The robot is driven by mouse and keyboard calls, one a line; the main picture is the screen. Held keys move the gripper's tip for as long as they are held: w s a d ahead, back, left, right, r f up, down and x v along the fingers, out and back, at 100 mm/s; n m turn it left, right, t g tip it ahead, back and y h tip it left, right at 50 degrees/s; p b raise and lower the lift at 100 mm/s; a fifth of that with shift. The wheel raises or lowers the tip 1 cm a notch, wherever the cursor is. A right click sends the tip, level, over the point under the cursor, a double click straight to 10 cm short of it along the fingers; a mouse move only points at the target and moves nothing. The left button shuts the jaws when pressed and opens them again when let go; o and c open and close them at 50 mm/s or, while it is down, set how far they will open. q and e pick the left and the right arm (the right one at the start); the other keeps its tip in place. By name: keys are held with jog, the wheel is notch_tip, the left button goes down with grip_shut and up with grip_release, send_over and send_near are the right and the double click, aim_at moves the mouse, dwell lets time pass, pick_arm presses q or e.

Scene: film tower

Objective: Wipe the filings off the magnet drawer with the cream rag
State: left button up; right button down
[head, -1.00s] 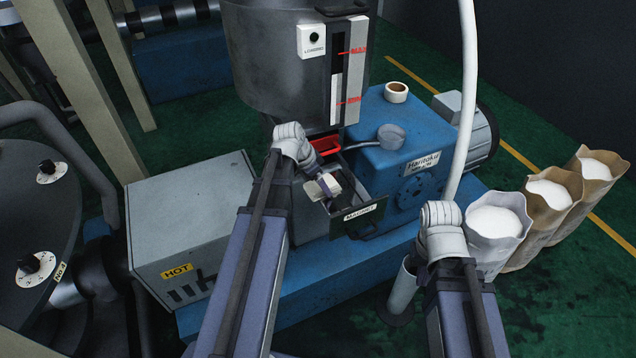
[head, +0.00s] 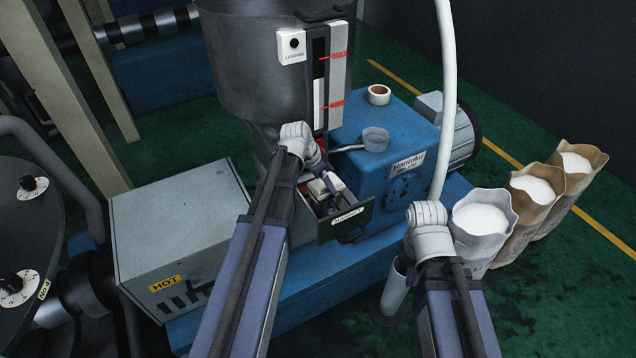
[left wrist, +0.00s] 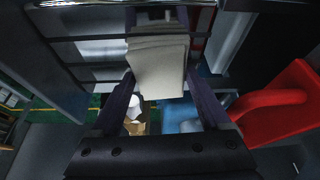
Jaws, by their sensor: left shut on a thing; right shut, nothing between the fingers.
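The magnet drawer (head: 346,216) is pulled out of the machine below the hopper, with a MAGNET label on its front. My left gripper (head: 322,178) is over the drawer, shut on the cream rag (head: 326,188). In the left wrist view the rag (left wrist: 158,68) hangs between the fingers, over bars of the drawer (left wrist: 90,58). Whether it touches the bars I cannot tell. Filings are too small to make out. My right gripper (head: 430,222) is shut and empty in front of the white hose; its wrist hides most of its fingers.
A grey box marked HOT (head: 172,240) stands left of the drawer. The white hose (head: 447,90) rises beside my right gripper. Several open bags (head: 484,222) of white material stand at the right. A red part (left wrist: 275,100) is close at the right in the left wrist view.

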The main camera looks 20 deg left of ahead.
aim_at(338, 177)
pick_arm(q)
jog(key=shift+w+d, duration=0.4)
jog(key=shift+w+d+r, duration=0.1)
jog(key=shift+w+d, duration=1.1)
jog(key=shift+w, duration=0.25)
jog(key=shift+f, duration=0.2)
jog(key=shift+s+r, duration=0.1)
jog(key=shift+s, duration=0.1)
jog(key=shift+s+a, duration=1.25)
jog(key=shift+s, duration=0.1)
jog(key=shift+a, duration=0.1)
jog(key=shift+s+a, duration=1.15)
jog(key=shift+s, duration=0.25)
